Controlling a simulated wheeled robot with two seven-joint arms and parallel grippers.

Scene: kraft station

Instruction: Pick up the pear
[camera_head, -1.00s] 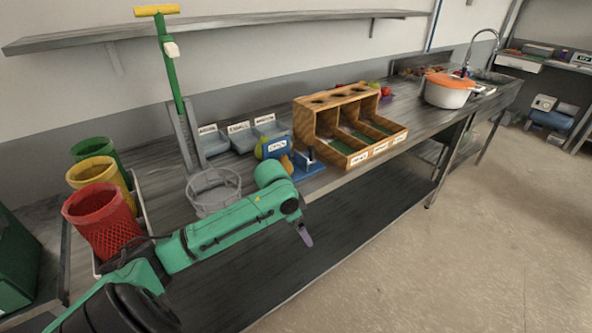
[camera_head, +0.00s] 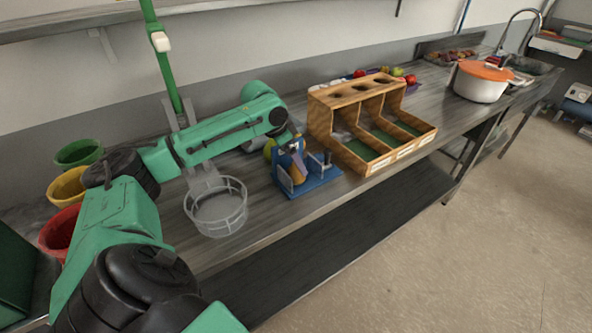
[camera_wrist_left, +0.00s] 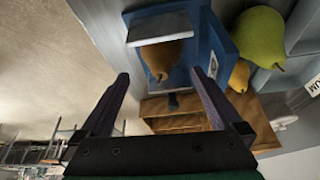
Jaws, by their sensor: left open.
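My left gripper (camera_head: 298,157) is open over the blue stand (camera_head: 318,182) on the bench. The gripper also shows in the left wrist view (camera_wrist_left: 160,82). There, a brownish pear (camera_wrist_left: 160,58) sits in the blue stand (camera_wrist_left: 216,42), beyond the gap between the fingertips and not visibly gripped. A smaller orange-brown pear (camera_wrist_left: 240,76) and a large yellow-green pear (camera_wrist_left: 258,36) lie beside the stand. In the head view the yellow-green pear (camera_head: 268,150) shows just left of the stand; my arm partly hides this area. My right gripper is out of view.
A wooden three-bay box (camera_head: 350,97) stands right of the blue stand. A round wire basket (camera_head: 216,221) is to the left, below my forearm. Red (camera_head: 56,232), yellow (camera_head: 66,186) and green (camera_head: 78,152) bins stand farther left. A white pot (camera_head: 478,87) with an orange lid is far right.

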